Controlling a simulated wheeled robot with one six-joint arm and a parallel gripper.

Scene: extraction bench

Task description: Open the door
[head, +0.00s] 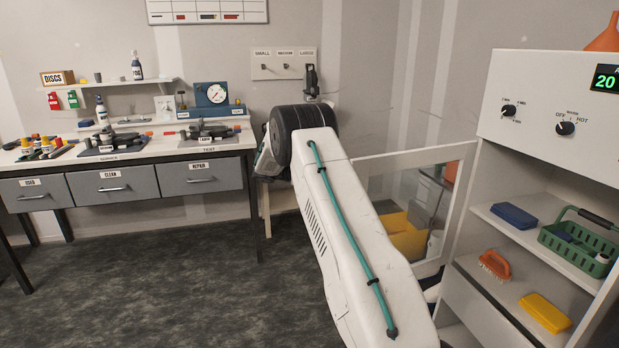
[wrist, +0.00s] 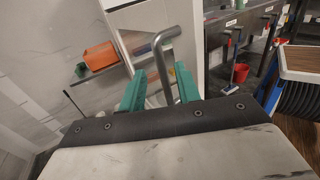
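The cabinet door (head: 462,205) is a pale frame with a clear pane, at the left of the white cabinet (head: 545,100) in the head view. It stands swung open, and the shelves inside show. My arm covers part of it. In the wrist view a bent grey metal bar handle (wrist: 161,62) rises between the green fingers of my gripper (wrist: 160,88). The fingers are apart, with gaps visible beside the bar, so they seem around it rather than clamped. In the head view the fingertips are hidden behind my arm.
Cabinet shelves hold a green basket (head: 578,245), blue sponge (head: 513,215), orange brush (head: 495,264) and yellow sponge (head: 545,312). A workbench (head: 215,148) with drawers stands at left. Dark floor (head: 170,290) before it is clear. The wrist view shows a red bucket (wrist: 240,74).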

